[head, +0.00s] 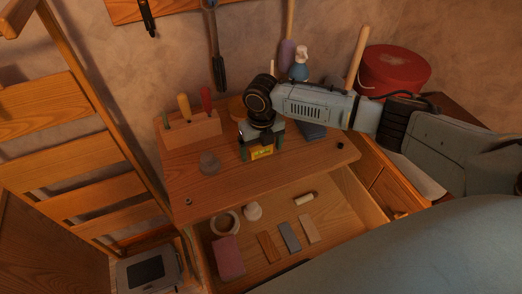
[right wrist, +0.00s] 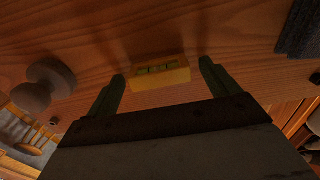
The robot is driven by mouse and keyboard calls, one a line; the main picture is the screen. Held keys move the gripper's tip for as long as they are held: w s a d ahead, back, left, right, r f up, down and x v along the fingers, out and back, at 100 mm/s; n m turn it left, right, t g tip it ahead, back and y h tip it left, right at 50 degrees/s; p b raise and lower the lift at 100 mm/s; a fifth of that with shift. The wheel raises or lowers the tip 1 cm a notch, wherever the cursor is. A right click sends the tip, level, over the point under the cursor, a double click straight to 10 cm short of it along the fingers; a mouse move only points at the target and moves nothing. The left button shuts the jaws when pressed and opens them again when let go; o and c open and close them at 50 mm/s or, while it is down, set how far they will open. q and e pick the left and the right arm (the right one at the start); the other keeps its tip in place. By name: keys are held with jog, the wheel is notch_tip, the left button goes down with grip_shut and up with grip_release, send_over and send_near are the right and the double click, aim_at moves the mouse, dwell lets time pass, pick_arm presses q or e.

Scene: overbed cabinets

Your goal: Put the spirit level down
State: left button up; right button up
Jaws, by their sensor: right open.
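The spirit level (head: 262,152) is a small yellow block on the wooden cabinet top (head: 222,187). In the right wrist view the level (right wrist: 160,75) rests on the wood between and just beyond my fingertips. My right gripper (head: 259,148) points down over the level; in the right wrist view the gripper (right wrist: 163,75) is open, with a gap between each finger and the level. My left gripper is not in view.
A grey knob-like object (head: 209,163) stands left of the level. Below, an open drawer (head: 352,194) holds a tape roll (head: 225,222) and several small blocks.

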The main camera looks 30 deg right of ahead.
jog(key=shift+f, duration=0.15)
jog(key=c, duration=1.2)
